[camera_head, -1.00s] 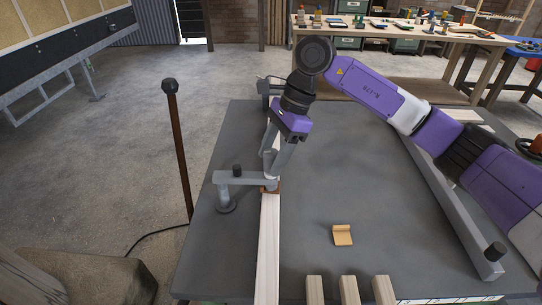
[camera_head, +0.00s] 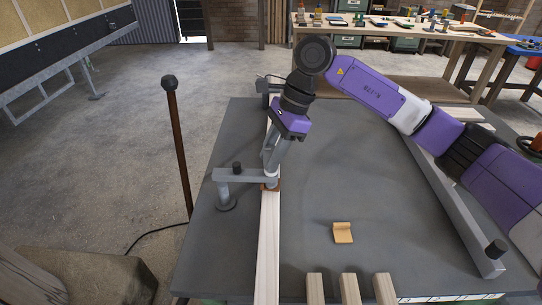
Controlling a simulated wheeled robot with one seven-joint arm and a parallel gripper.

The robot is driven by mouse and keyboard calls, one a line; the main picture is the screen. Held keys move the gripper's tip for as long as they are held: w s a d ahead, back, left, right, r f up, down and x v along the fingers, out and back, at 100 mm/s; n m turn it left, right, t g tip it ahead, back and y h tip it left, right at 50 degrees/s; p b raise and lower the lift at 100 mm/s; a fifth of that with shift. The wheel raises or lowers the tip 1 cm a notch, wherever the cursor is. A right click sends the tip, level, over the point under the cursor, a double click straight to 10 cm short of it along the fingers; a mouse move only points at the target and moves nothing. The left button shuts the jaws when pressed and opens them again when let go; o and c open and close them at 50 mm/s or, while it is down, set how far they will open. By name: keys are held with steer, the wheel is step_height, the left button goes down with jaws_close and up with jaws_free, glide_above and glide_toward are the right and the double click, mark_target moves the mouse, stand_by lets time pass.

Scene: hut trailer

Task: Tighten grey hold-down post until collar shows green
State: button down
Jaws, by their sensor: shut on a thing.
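A grey hold-down (camera_head: 246,176) stands on the left of the dark grey bench. Its round base is at the left, and its flat arm reaches right over a long pale wood strip (camera_head: 268,240). A brown pad (camera_head: 272,187) lies between the arm's end and the strip. My gripper (camera_head: 271,168) points down at the arm's right end, shut on the grey hold-down post there. My fingers hide most of that post. No green shows on it, and I cannot make out the collar.
A small tan wooden block (camera_head: 342,233) lies on the bench (camera_head: 310,205). Several pale wood pieces (camera_head: 348,288) stick in at the front edge. A grey rail (camera_head: 450,208) runs along the right. A brown post (camera_head: 179,145) stands left of the bench.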

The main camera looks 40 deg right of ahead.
steer(key=m+b, duration=0.2)
steer(key=b, duration=0.1)
steer(key=shift+f+m+t, duration=0.25)
steer(key=shift+m+t, duration=0.05)
steer(key=shift+t, duration=0.1)
steer(key=m+t+h+b, duration=0.1)
steer(key=m+b, duration=0.2)
steer(key=b, duration=0.1)
steer(key=shift+m+b, duration=0.3)
steer(key=m+h+b, duration=0.1)
steer(key=m+b, duration=0.3)
steer(key=shift+t+h+b, duration=0.35)
steer(key=shift+t+h, duration=0.05)
steer(key=shift+r+m+h+b, duration=0.2)
steer(key=shift+m+h+b, duration=0.2)
steer(key=shift+m+b, duration=0.5)
steer(key=shift+r, duration=0.1)
steer(key=c, duration=1)
jaws_free()
steer(key=v, duration=0.7)
steer(key=shift+s+r+p, duration=0.2)
steer(key=shift+r+p, duration=0.1)
steer(key=shift+r, duration=0.05)
